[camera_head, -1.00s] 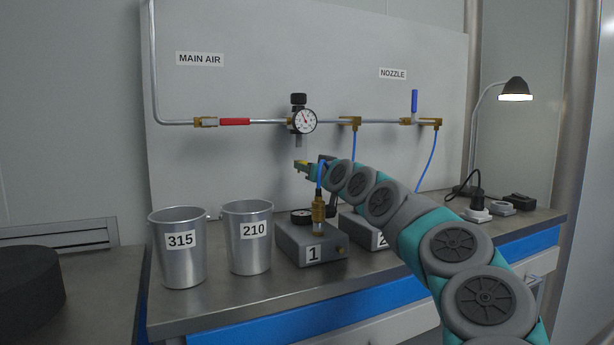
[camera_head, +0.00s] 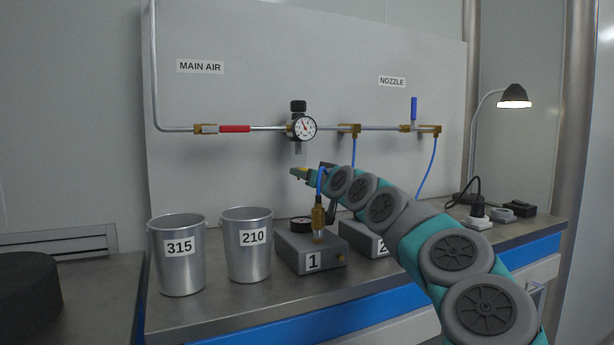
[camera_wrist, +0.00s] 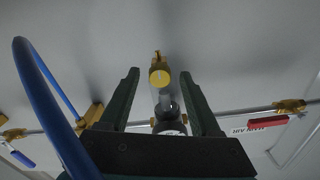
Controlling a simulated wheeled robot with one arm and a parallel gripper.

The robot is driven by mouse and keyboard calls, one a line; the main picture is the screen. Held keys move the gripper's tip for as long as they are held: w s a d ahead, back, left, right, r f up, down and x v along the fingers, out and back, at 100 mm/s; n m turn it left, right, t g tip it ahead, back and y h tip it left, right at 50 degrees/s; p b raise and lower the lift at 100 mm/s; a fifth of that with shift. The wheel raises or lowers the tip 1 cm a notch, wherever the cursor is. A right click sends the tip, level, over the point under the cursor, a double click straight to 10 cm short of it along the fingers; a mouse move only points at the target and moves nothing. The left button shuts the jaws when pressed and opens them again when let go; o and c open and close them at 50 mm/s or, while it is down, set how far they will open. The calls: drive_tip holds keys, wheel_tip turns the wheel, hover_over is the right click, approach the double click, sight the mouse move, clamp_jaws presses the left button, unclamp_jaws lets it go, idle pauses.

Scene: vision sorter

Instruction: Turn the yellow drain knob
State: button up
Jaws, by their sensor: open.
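The yellow drain knob (camera_wrist: 159,78) shows in the wrist view as a round yellow face with a light mark, at the end of the clear bowl (camera_wrist: 166,101) under the regulator. My gripper (camera_wrist: 159,73) is open, with one dark finger on each side of the knob and a gap on both sides. I cannot tell how deep the knob sits between the fingers. In the head view my gripper (camera_head: 300,173) is just below the bowl (camera_head: 298,147) of the gauge regulator (camera_head: 303,127); the knob cannot be made out clearly there.
A blue hose (camera_wrist: 48,105) loops close by my gripper in the wrist view. Below stand box 1 (camera_head: 308,262) with a brass fitting (camera_head: 318,214), box 2, and metal cups 315 (camera_head: 180,270) and 210 (camera_head: 248,262). The wall panel (camera_head: 250,95) is behind the pipe.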

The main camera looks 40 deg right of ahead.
drive_tip(key=b+v, duration=0.1)
drive_tip(key=v, duration=0.6)
drive_tip(key=shift+s+b, duration=0.3)
drive_tip(key=shift+s, duration=0.05)
idle(0.4)
